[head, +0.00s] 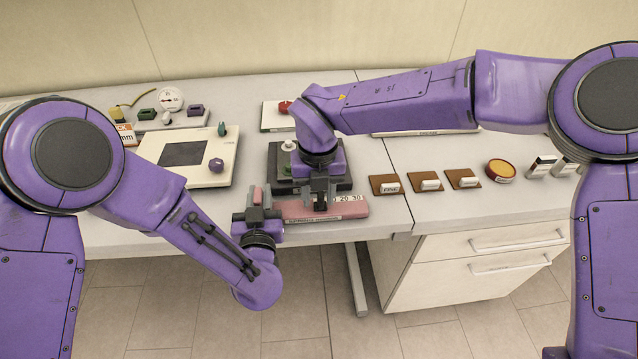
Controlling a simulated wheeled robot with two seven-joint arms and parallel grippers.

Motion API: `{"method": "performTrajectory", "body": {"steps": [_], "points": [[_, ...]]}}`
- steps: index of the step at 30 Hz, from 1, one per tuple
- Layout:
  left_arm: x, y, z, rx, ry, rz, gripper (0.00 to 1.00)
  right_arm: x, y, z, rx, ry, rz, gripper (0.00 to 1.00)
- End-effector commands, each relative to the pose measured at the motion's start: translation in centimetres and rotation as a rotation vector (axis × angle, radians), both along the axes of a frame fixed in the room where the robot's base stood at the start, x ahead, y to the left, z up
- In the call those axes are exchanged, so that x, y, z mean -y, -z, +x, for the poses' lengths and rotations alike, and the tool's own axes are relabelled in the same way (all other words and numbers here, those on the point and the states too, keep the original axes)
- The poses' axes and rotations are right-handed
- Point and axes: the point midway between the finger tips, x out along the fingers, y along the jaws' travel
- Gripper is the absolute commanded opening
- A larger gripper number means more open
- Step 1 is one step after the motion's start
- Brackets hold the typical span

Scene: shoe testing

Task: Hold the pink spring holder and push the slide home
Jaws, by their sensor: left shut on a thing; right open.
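The pink spring holder (350,208) lies along the front edge of the table, with a printed number scale on its top and a label on its front. My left gripper (258,208) is at its left end and is shut on it; a small pink upright part shows between the dark fingers. My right gripper (320,197) points down over the middle of the holder and is open. The slide is hidden behind the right gripper, and I cannot tell whether the fingers touch it.
A dark test stand (277,160) is just behind the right gripper. A white device with a dark panel (205,148) stands to the left. Brown pads with white pieces (424,184) and a round red-yellow tin (501,170) lie to the right. Drawers (490,265) are below.

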Motion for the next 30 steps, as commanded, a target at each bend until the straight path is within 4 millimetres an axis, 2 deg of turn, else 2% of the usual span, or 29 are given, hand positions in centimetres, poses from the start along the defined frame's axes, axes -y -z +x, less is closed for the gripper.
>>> {"method": "performTrajectory", "body": {"steps": [9,15,19,28,29,30], "points": [[-0.1,0.0,0.0,-0.001,-0.003,0.001,0.0,0.0,-7.5,0.1,0.006,0.0,0.005,0.4],[-0.1,0.0,0.0,0.0,-0.003,0.001,0.0,0.0,-10.9,0.0,0.003,0.0,0.003,0.4],[-0.1,0.0,0.0,0.0,-0.003,0.001,0.0,0.0,-11.6,0.0,0.001,0.0,0.002,0.4],[-0.1,0.0,0.0,0.0,-0.003,0.001,0.0,0.0,-11.6,0.0,0.001,-0.001,0.002,0.4],[-0.1,0.0,0.0,0.0,-0.003,0.001,0.28,0.0,-11.6,0.0,0.001,-0.001,0.002,0.4],[-0.1,0.0,0.0,0.0,-0.003,0.001,0.41,0.0,-11.6,0.0,0.001,-0.001,0.002,0.4]]}}
